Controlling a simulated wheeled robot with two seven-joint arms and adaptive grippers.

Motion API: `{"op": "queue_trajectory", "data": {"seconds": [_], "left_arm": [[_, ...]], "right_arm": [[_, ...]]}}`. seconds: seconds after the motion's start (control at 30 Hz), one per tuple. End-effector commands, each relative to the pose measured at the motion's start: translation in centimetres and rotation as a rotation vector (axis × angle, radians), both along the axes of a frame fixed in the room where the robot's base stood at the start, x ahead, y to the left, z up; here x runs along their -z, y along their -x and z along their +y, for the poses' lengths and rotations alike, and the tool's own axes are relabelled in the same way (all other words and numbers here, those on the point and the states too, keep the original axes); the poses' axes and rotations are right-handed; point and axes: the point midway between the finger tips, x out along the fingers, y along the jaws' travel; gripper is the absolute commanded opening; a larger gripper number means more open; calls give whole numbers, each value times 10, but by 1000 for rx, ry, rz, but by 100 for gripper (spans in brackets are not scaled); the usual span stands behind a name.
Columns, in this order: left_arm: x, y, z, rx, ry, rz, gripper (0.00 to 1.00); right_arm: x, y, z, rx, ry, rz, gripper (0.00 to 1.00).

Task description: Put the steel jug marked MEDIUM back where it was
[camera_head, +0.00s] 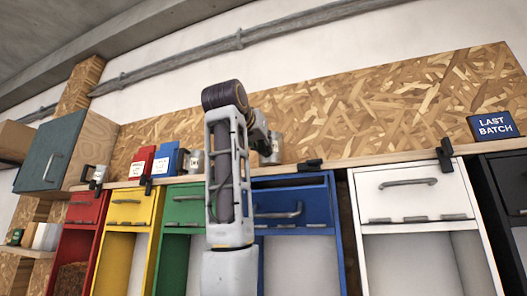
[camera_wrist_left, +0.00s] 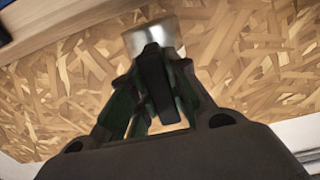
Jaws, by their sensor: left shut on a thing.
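A steel jug (camera_wrist_left: 153,37) shows at the fingertips of my left gripper (camera_wrist_left: 156,62) in the left wrist view, and the gripper is shut on it. In the head view the jug (camera_head: 273,150) is partly hidden behind my left gripper (camera_head: 262,137), near the long wooden shelf (camera_head: 345,158). I cannot tell whether it touches the shelf, and no marking on it is readable. Another steel jug (camera_head: 196,162) with a pale label stands on the shelf to the left, and a similar one (camera_head: 99,174) stands farther left. My right gripper is not in view.
A red card (camera_head: 143,160) and a blue card (camera_head: 166,160) stand on the shelf. A teal cabinet door (camera_head: 45,152) is at the left. A LAST BATCH sign (camera_head: 493,126) stands at the right. Coloured drawers line the space below. The shelf right of the jug looks mostly clear.

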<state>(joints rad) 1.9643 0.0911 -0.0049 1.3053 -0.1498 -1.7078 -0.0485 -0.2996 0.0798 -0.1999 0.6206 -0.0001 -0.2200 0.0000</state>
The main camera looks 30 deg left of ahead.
Motion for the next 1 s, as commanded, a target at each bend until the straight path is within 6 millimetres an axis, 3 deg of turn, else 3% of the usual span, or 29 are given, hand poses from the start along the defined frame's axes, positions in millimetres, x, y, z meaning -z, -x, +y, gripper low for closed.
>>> {"op": "queue_trajectory", "data": {"seconds": [0.3,0.83,0.87,1.0], "left_arm": [[19,0,0,0,0,-1,0],[24,0,0,0,0,-1,0],[25,0,0,0,0,0,19],[24,0,0,0,0,0,37]], "right_arm": [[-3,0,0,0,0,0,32],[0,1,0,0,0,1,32],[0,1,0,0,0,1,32],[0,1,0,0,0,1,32]]}}
